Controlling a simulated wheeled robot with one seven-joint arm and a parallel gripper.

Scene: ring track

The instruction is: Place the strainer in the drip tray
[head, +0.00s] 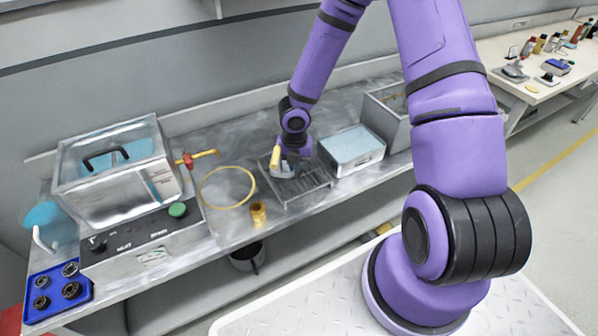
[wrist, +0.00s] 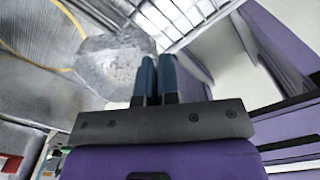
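The drip tray (head: 318,186) is a shallow metal tray with a slatted rack, on the middle of the counter; part of its slats shows at the top of the wrist view (wrist: 185,18). My gripper (head: 287,158) is over the tray's back left part, pointing down. In the wrist view its two dark blue fingers (wrist: 156,80) are close together. A grey piece with a yellow handle (head: 275,158), which I take for the strainer, is at the fingertips. Its grey body (wrist: 112,62) shows beside the left finger. Whether it touches the tray is not clear.
A yellow ring (head: 228,206) lies left of the tray, with a small brass cup (head: 258,213) beside it. A lidded metal bath (head: 112,180) stands further left. A pale-filled container (head: 352,150) and a metal basin (head: 385,106) stand to the right, close to the tray.

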